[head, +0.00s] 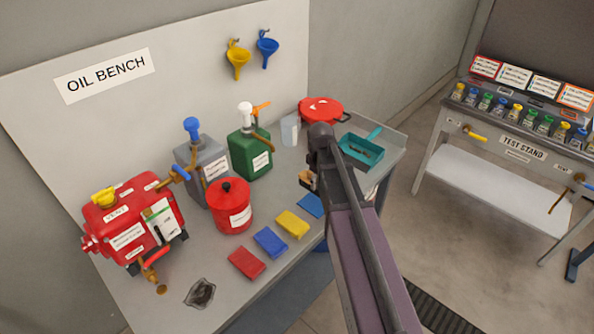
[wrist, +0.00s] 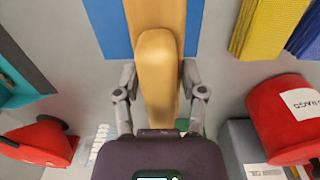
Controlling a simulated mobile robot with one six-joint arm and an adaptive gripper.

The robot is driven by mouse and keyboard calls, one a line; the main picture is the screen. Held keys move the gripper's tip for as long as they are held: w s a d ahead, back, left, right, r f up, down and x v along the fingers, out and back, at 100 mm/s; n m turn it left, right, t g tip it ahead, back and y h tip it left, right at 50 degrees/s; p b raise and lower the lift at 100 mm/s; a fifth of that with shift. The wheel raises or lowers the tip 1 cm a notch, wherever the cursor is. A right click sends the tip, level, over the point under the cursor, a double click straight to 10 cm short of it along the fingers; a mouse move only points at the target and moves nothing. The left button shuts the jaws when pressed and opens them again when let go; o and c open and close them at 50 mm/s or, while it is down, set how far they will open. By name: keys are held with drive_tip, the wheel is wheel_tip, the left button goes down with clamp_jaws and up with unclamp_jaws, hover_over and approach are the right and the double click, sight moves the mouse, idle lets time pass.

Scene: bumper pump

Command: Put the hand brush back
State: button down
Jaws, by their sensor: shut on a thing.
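The hand brush (wrist: 158,65) has a pale wooden handle. In the wrist view it stretches from between my fingers toward the top edge. My gripper (wrist: 159,88) is shut on it, one finger on each side. A flat blue patch (wrist: 115,25) lies under the far part of the brush; I cannot tell whether they touch. In the head view a small tan and dark part of the brush (head: 307,181) shows left of my arm, near the blue patch (head: 310,206). My gripper is mostly hidden there behind my arm.
A teal tray (head: 361,152) sits at the bench's right end, beside a red round pan (head: 322,111). Yellow (head: 292,224), blue (head: 270,242) and red (head: 246,262) pads line the front. A red can (head: 230,207) and green can (head: 250,152) stand behind.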

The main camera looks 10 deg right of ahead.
drive_tip(key=w+a, duration=0.1)
drive_tip(key=w, duration=0.3)
drive_tip(key=w+a+f, duration=0.1)
drive_tip(key=w+a, duration=0.1)
drive_tip(key=w, duration=0.2)
drive_tip(key=w+a+b, duration=0.1)
drive_tip(key=w, duration=0.4)
drive_tip(key=shift+w+a+f, duration=0.1)
drive_tip(key=shift+a+f, duration=0.05)
drive_tip(key=shift+a, duration=0.05)
drive_tip(key=shift+w+a, duration=0.1)
drive_tip(key=shift+w, duration=0.4)
drive_tip(key=shift+w+a+f+b, duration=0.1)
drive_tip(key=shift+w+f+b, duration=0.05)
drive_tip(key=shift+f+b, duration=0.3)
wheel_tip(320, 180, down, 3)
drive_tip(key=b, duration=0.3)
drive_tip(key=shift+r, duration=0.1)
drive_tip(key=shift+c, duration=0.8)
unclamp_jaws()
drive_tip(key=shift+r, duration=0.1)
